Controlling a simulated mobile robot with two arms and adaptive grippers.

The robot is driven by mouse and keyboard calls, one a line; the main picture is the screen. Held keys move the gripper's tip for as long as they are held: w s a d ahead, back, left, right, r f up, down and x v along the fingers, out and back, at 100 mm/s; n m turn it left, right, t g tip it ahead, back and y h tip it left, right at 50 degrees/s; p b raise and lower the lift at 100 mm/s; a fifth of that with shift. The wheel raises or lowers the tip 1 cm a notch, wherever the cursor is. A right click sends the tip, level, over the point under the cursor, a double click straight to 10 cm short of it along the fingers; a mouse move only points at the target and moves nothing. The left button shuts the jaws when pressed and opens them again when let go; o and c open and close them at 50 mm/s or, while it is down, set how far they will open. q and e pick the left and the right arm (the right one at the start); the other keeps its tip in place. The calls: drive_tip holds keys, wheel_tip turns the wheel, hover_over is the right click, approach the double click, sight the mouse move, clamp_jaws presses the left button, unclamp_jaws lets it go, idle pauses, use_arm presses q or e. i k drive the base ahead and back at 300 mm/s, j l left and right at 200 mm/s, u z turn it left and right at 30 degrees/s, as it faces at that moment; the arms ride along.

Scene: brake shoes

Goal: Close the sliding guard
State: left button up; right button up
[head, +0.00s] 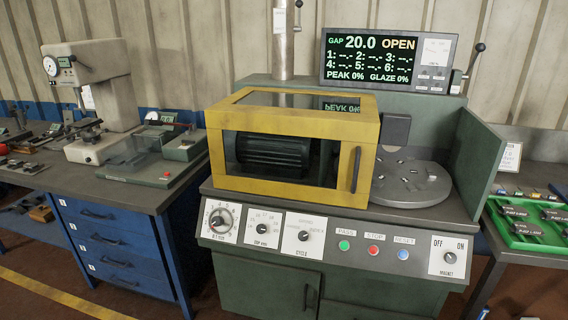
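The sliding guard (365,130) is a yellow-framed box with clear panels and a dark vertical handle (356,169) at its right front. It sits at the left of the machine top, over a dark ribbed cylinder (272,156). The round grey chuck table (409,183) to its right is mostly uncovered, with small pieces on it. The display (387,62) above reads "GAP 20.0 OPEN". Neither of my grippers shows in the head view.
The front panel (330,240) carries dials and green, red and blue buttons. A side wall (475,160) stands right of the chuck. A bench with a gauge stand (92,95) is at left. A green tray (530,225) of dark parts is at right.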

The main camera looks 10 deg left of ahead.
sight(357, 133)
drive_tip(key=i+j, duration=0.15)
drive_tip(key=j, duration=0.2)
drive_tip(key=i+j+z, duration=0.15)
drive_tip(key=j, duration=0.25)
drive_tip(key=i+j, duration=0.1)
drive_tip(key=j, duration=0.25)
drive_tip(key=z, duration=0.05)
